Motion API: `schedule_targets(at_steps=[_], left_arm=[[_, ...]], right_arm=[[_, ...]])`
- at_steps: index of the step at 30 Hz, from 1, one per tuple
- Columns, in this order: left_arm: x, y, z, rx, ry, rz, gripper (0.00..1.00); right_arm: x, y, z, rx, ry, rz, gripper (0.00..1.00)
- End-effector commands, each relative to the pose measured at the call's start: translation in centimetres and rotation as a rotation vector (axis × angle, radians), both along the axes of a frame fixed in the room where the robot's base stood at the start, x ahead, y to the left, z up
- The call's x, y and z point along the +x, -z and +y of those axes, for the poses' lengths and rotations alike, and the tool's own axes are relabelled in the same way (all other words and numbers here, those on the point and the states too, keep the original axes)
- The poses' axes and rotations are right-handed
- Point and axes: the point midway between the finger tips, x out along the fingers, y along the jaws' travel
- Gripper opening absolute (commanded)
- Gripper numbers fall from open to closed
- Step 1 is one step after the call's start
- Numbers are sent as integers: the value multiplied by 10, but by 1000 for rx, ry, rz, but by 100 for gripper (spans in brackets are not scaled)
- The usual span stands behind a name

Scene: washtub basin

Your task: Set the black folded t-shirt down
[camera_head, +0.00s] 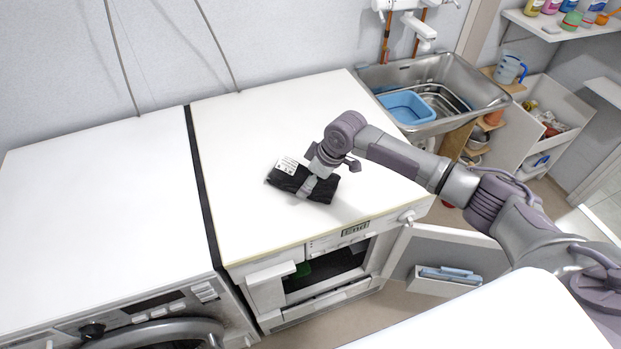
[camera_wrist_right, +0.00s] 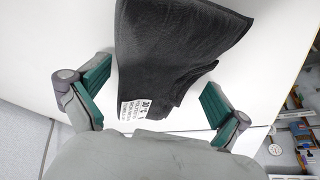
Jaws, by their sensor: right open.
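The black folded t-shirt (camera_head: 324,191) appears to lie on the white top of the right-hand machine (camera_head: 250,130), near its middle. A white printed label shows on it. In the right wrist view the t-shirt (camera_wrist_right: 165,50) lies between the fingers, with white surface showing between it and each finger. My right gripper (camera_head: 308,184) is over the t-shirt, with its fingers apart. In the right wrist view the open right gripper (camera_wrist_right: 158,75) has green finger pads, and its body hides the lower part of the picture. My left gripper is not in view.
A second white machine (camera_head: 95,190) stands to the left across a dark gap. A metal sink (camera_head: 440,70) with a blue basin (camera_head: 405,107) is at the back right. An open door (camera_head: 450,258) is below the machine top. The white top around the t-shirt is clear.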

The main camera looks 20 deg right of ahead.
Motion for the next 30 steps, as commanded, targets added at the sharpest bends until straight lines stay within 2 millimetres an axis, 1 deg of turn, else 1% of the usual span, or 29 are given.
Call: schedule_targets(at_steps=[4, 8, 15, 21, 25, 30], left_arm=[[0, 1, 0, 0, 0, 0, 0], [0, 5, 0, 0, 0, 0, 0], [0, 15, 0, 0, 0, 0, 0], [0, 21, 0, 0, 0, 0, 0], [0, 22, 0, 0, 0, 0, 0], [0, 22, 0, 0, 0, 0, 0]], right_arm=[[0, -3, -1, 0, 0, -1, 100], [-4, -18, -6, 0, -1, -4, 100], [-17, -65, -20, 0, 0, -6, 100], [-27, -97, -30, 1, 1, -3, 100], [-30, -108, -33, 1, 0, -2, 100], [-31, -112, -34, 1, 1, 1, 100]])
